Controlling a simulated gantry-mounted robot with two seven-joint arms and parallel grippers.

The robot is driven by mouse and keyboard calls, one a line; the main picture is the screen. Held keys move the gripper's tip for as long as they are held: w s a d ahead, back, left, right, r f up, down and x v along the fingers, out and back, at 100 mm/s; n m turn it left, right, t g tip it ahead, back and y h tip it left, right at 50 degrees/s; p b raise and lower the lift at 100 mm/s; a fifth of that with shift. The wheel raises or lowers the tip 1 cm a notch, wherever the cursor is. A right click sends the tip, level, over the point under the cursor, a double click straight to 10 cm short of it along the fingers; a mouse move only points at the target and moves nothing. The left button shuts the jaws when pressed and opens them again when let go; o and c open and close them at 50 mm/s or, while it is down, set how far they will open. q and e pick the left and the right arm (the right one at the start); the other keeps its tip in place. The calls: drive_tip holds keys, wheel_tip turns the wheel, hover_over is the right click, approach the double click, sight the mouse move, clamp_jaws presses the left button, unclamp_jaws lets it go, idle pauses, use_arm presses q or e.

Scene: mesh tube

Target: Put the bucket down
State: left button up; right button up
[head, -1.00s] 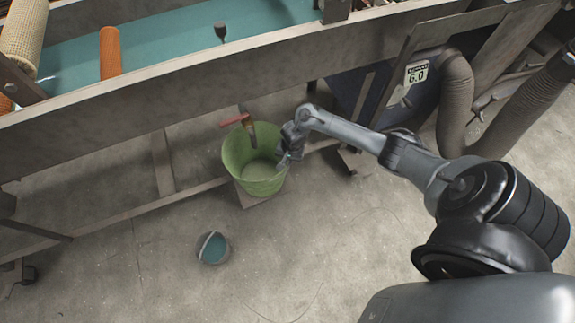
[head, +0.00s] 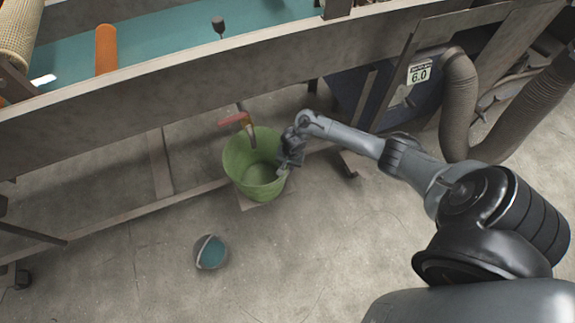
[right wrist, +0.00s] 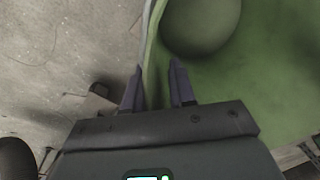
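The green bucket (head: 243,178) stands upright beneath the wooden trough, on or just over a small board (head: 262,201); I cannot tell if it bears fully on it. My right gripper (head: 284,157) is at the bucket's right rim. In the right wrist view, the fingers (right wrist: 157,88) straddle the green bucket's wall (right wrist: 151,50), one outside and one inside. A gap shows between the fingers, so the gripper looks open around the rim. The bucket's round bottom (right wrist: 200,22) shows beyond. My left gripper is not in view.
A red-handled tap-like piece (head: 236,119) hangs over the bucket's back rim. A small pail with teal contents (head: 211,253) stands on the floor in front. The trough's wall (head: 180,98) and a lower rail (head: 110,222) run behind.

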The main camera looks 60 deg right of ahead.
drive_tip(key=shift+o, duration=0.6)
drive_tip(key=shift+r, duration=0.15)
wheel_tip(320, 180, up, 11)
drive_tip(key=s+p, duration=0.1)
drive_tip(key=p, duration=0.8)
drive_tip(key=s+a+r+n+t, duration=0.1)
drive_tip(key=s+a+r+n, duration=0.1)
drive_tip(key=a+n, duration=0.45)
drive_tip(key=s+a+r+n+t, duration=0.1)
drive_tip(key=a+r+n+t, duration=0.15)
drive_tip(key=a, duration=0.65)
drive_tip(key=s+a+r+n, duration=0.2)
drive_tip(key=s+r+n, duration=0.1)
drive_tip(key=s+r, duration=0.3)
drive_tip(key=s+a+r+n+g, duration=0.1)
drive_tip(key=s+a+r+n, duration=0.1)
drive_tip(key=s+r, duration=0.4)
drive_tip(key=shift+s+r+n, duration=0.25)
drive_tip(key=shift+s+n, duration=0.1)
drive_tip(key=shift+n, duration=0.45)
